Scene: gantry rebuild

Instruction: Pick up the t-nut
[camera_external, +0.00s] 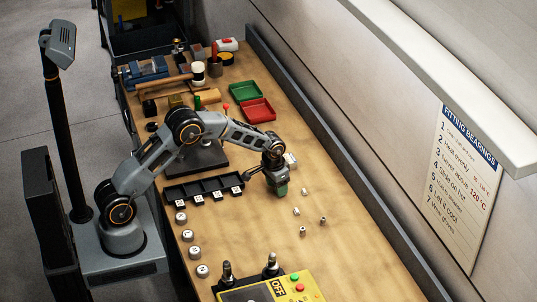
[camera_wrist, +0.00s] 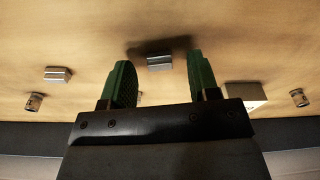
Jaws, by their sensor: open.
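My gripper (camera_wrist: 158,82) has two green fingers set wide apart and nothing held between them. In the wrist view a small grey metal block with a stepped shape, like a t-nut (camera_wrist: 160,62), lies on the wooden table in the gap beyond the fingertips, apart from both. A second similar t-nut (camera_wrist: 58,73) lies to the left. In the external view my gripper (camera_external: 281,190) points down over the table. Small metal parts (camera_external: 296,211) lie just below and right of it; which are t-nuts is too small to tell there.
Small cylindrical parts (camera_wrist: 34,101) (camera_wrist: 299,97) and a pale box (camera_wrist: 245,93) lie nearby. A black compartment tray (camera_external: 178,195) stands left of the gripper. Green (camera_external: 243,87) and red (camera_external: 257,109) trays lie farther back. A yellow control box (camera_external: 285,290) is at the front.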

